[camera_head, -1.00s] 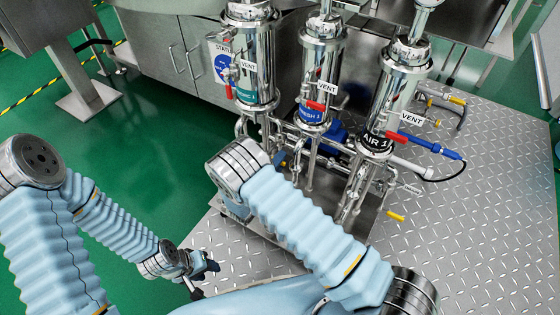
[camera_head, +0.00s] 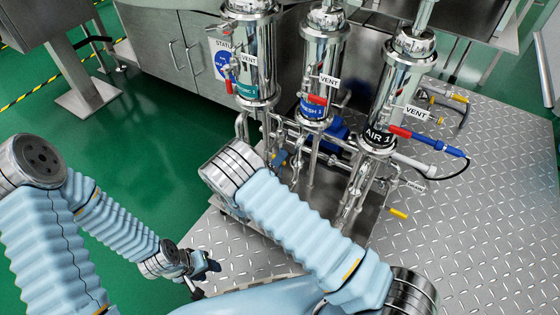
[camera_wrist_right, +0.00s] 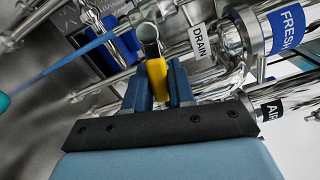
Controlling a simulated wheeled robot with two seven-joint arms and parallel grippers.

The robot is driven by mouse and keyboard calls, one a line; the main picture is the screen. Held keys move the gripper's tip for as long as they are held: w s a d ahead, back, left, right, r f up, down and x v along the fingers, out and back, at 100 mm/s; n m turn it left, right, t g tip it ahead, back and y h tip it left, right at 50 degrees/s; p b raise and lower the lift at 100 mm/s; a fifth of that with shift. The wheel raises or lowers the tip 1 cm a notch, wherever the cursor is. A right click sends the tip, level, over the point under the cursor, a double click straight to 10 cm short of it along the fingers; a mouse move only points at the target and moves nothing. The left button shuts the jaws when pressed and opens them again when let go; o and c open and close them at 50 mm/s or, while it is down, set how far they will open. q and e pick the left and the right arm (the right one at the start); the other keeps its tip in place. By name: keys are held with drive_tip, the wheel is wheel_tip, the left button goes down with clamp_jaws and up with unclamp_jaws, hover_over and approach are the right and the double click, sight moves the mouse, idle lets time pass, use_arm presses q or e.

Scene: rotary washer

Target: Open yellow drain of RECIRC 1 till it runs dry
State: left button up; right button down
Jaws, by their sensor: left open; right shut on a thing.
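The RECIRC 1 housing (camera_head: 252,60) is the leftmost of three steel cylinders in the head view, with a teal band and a red-handled vent. In the right wrist view, a yellow drain handle (camera_wrist_right: 157,78) sits between the fingers of my right gripper (camera_wrist_right: 158,84), shut on it below a round pipe end (camera_wrist_right: 148,34). A light blue streak (camera_wrist_right: 75,58) crosses to the left; I cannot tell if it is liquid. My right gripper is hidden behind my forearm in the head view. My left gripper (camera_head: 207,272) is open, low and away from the housings.
The FRESH 1 housing (camera_head: 320,70) and AIR 1 housing (camera_head: 398,90) stand to the right. A DRAIN tag (camera_wrist_right: 200,42) hangs right of the handle. Another yellow handle (camera_head: 398,213) sticks out below AIR 1. Pipes crowd the skid; the tread-plate floor (camera_head: 480,230) is clear.

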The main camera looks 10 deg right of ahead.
drive_tip(key=m, duration=0.1)
drive_tip(key=f+m+b, duration=0.1)
drive_tip(key=shift+w+a+f+m+b, duration=0.1)
drive_tip(key=shift+a+f+m+b, duration=0.1)
drive_tip(key=shift+f+m+b, duration=0.15)
use_arm(q)
drive_tip(key=shift+a+b+x, duration=0.25)
drive_tip(key=shift+b+x, duration=0.05)
drive_tip(key=shift+x, duration=0.95)
use_arm(e)
drive_tip(key=shift+w+a+f+m, duration=0.1)
drive_tip(key=shift+a+m, duration=0.05)
drive_tip(key=shift+m, duration=0.6)
use_arm(q)
drive_tip(key=shift+s+f, duration=0.15)
use_arm(e)
drive_tip(key=c, duration=1)
unclamp_jaws()
drive_tip(key=shift+c, duration=0.2)
